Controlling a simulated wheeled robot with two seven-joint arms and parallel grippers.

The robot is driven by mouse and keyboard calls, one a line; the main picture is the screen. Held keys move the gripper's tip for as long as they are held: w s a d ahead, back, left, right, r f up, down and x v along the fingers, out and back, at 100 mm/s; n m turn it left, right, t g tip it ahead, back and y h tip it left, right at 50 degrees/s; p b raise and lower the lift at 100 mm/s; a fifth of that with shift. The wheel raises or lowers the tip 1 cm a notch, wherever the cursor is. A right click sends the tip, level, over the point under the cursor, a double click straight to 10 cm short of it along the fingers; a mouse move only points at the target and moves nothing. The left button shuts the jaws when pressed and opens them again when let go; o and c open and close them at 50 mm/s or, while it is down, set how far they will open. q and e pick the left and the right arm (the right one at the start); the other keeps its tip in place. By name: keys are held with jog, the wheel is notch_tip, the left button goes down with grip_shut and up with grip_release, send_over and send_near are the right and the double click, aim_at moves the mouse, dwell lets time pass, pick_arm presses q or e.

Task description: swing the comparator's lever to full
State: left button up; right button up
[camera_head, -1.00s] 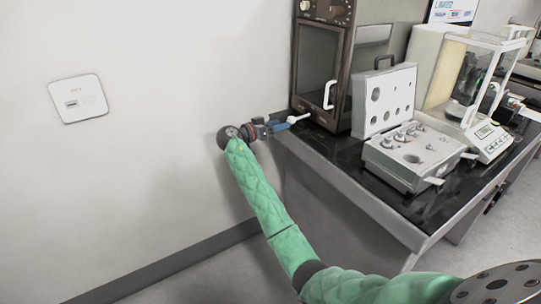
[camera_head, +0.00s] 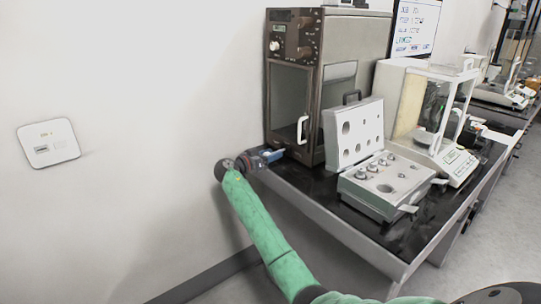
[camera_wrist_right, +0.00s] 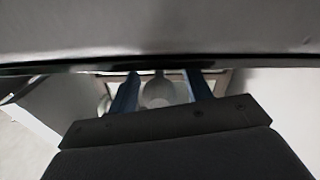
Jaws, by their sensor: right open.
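The likely comparator is the brown cabinet (camera_head: 352,62) with dials and a glazed front, at the back end of the bench. A white handle (camera_head: 302,130) stands on its front. My right gripper (camera_head: 274,155), with blue fingers, is at the bench's near-left corner, low and left of the cabinet's front. In the right wrist view its two fingers (camera_wrist_right: 160,92) are apart. A pale rounded thing (camera_wrist_right: 158,94) shows between them; I cannot tell whether it is the lever's end or whether the fingers touch it. My left gripper is not in view.
An open grey weight case (camera_head: 368,205) stands on the black bench top (camera_head: 436,212), in front of the cabinet. A glass-sided balance (camera_head: 455,172) stands right of it. The wall with a socket plate (camera_head: 48,143) is on the left. Floor is free at the right.

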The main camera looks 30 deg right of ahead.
grip_shut()
jog(key=shift+s, duration=0.1)
